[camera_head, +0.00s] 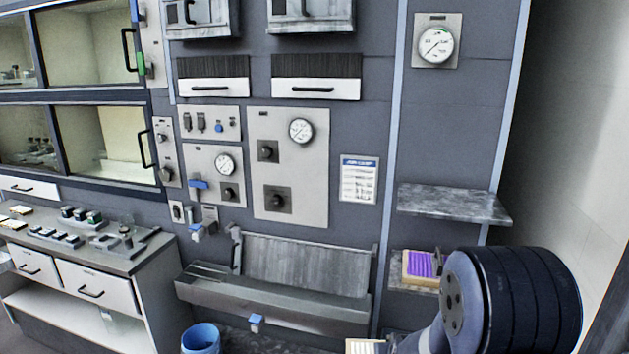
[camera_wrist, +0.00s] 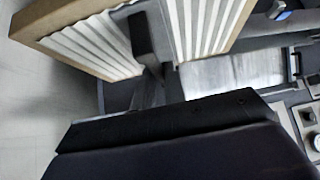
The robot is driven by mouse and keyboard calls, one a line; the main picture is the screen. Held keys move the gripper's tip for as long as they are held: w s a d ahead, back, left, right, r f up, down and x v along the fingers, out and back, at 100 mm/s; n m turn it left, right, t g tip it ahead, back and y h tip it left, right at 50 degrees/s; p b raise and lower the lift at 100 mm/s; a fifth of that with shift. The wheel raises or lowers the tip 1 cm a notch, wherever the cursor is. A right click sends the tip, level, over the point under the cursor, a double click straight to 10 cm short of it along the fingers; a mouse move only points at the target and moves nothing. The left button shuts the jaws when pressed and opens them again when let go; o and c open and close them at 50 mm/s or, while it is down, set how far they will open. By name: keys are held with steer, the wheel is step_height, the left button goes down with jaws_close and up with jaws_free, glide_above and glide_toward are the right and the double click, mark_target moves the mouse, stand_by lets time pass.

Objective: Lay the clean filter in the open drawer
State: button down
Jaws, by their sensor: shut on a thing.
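The clean filter, with white pleats and a tan frame, fills the top of the wrist view (camera_wrist: 85,40). My gripper (camera_wrist: 150,62) is shut on it; a dark finger crosses the pleats. A small pleated part of it shows at the bottom edge of the head view (camera_head: 364,347), beside my arm. A grey metal drawer-like trough (camera_head: 270,302) stands out low on the wall in the head view, with a grey panel upright behind it; it looks open. A pale metal surface (camera_wrist: 235,75) shows beyond the filter in the wrist view; I cannot tell whether it is the same unit.
A purple-pleated filter (camera_head: 420,264) lies on a small shelf right of the trough, with an empty grey shelf (camera_head: 455,204) above. A blue bin (camera_head: 201,338) stands below left. A cabinet top (camera_head: 95,250) with small items is at the left.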

steer(key=s+a+f, duration=0.3)
steer(key=s+f, duration=0.4)
steer(key=shift+a+f+n+y+b, duration=0.15)
steer(key=shift+a+n+y+b, duration=0.15)
steer(key=shift+n, duration=0.1)
